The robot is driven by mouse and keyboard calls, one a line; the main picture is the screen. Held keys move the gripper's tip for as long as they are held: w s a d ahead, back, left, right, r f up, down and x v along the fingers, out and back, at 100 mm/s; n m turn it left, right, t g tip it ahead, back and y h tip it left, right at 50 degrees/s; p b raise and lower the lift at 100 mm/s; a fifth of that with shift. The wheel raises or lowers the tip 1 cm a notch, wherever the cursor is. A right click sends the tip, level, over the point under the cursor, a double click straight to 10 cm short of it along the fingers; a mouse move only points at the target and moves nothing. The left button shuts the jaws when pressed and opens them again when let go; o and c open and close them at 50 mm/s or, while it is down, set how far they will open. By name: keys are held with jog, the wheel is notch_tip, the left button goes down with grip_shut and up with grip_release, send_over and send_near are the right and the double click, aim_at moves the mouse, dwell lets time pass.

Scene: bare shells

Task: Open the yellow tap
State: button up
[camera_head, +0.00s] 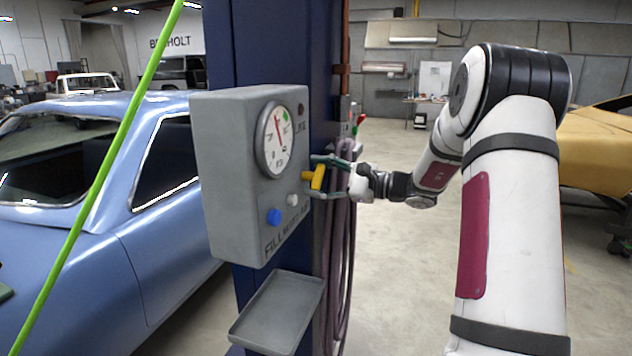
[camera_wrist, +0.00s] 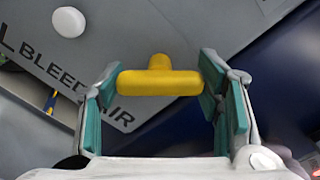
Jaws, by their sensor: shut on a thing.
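The yellow tap (camera_head: 318,177) sticks out from the right-hand face of a grey gauge box on a blue column. In the wrist view the yellow tap (camera_wrist: 160,82) shows as a T-shape, its bar lying across between the fingers and its stem behind. My gripper (camera_head: 322,178) reaches in from the right, with one finger above and one below the tap. In the wrist view my gripper (camera_wrist: 158,85) has its teal finger pads at the two ends of the bar, shut on it.
The grey box (camera_head: 225,170) carries a round dial (camera_head: 273,140), a blue knob (camera_head: 274,216) and a white knob (camera_head: 293,200). A grey tray (camera_head: 278,312) juts out below. Hoses (camera_head: 340,260) hang beside the column. A blue car (camera_head: 120,215) stands at left.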

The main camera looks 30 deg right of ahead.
jog(key=n+b, duration=0.1)
jog(key=n, duration=0.1)
jog(key=n+b, duration=0.1)
jog(key=n, duration=0.1)
jog(key=shift+w+f+n+b, duration=0.1)
jog(key=shift+f+n+b, duration=0.1)
jog(key=shift+n+b, duration=0.15)
jog(key=n+b, duration=0.3)
jog(key=n, duration=0.1)
jog(key=shift+b, duration=0.35)
jog(key=shift+r+n, duration=0.1)
jog(key=shift+n, duration=0.15)
jog(key=o, duration=0.9)
jog(key=v, duration=1.2)
jog(key=shift+d, duration=0.1)
